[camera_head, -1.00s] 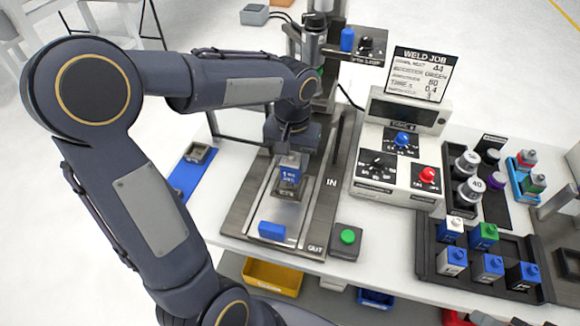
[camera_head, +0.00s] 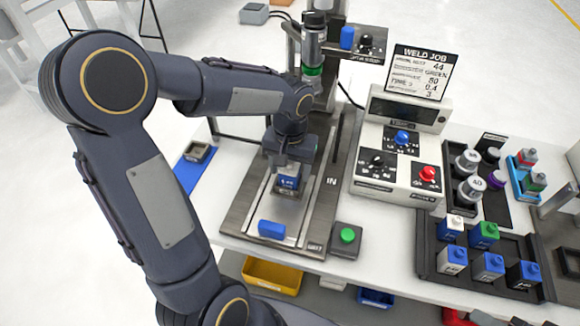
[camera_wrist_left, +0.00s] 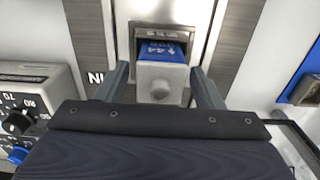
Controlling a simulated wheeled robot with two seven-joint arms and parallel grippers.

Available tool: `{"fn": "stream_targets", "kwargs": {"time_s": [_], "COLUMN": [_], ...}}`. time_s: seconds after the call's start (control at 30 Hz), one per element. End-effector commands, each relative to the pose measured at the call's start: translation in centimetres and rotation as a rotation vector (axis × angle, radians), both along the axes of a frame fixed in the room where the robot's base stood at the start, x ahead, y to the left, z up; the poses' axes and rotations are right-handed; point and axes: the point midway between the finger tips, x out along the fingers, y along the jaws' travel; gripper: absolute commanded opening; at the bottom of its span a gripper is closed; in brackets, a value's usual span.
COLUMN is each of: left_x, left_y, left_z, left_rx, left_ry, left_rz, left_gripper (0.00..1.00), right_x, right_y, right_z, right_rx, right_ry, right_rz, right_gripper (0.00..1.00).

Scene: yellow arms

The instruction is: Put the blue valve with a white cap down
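The blue valve with a white cap (camera_head: 288,180) sits in the small metal holder on the slide plate (camera_head: 262,205), under my left gripper (camera_head: 287,166). The valve's lower part is hidden in the holder. My right gripper is not in view.
A blue block (camera_head: 271,230) lies at the front end of the slide. A green button box (camera_head: 347,237) and the weld control box (camera_head: 398,155) stand to the right. A dark tray (camera_head: 430,262) holds several valves. A blue mat (camera_head: 188,174) lies at left.

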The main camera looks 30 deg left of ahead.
Motion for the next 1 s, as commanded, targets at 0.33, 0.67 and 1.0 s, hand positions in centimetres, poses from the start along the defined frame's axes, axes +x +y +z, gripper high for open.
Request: {"fn": "stream_targets", "kwargs": {"time_s": [0.33,0.67,1.0], "left_x": [0.1,0.1,-0.9], "left_y": [0.0,0.0,0.0], "left_z": [2.1,9.1,12.5], "left_rx": [0.001,-0.001,-0.014], "left_ry": [-0.006,-0.006,-0.019], "left_rz": [0.001,0.0,-0.005], "left_gripper": [0.61,0.61,0.61], "right_x": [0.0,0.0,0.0], "right_y": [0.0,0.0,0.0], "right_z": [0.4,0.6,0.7], "right_rx": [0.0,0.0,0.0], "right_ry": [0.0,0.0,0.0], "right_rz": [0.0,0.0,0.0], "right_gripper": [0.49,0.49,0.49]}}
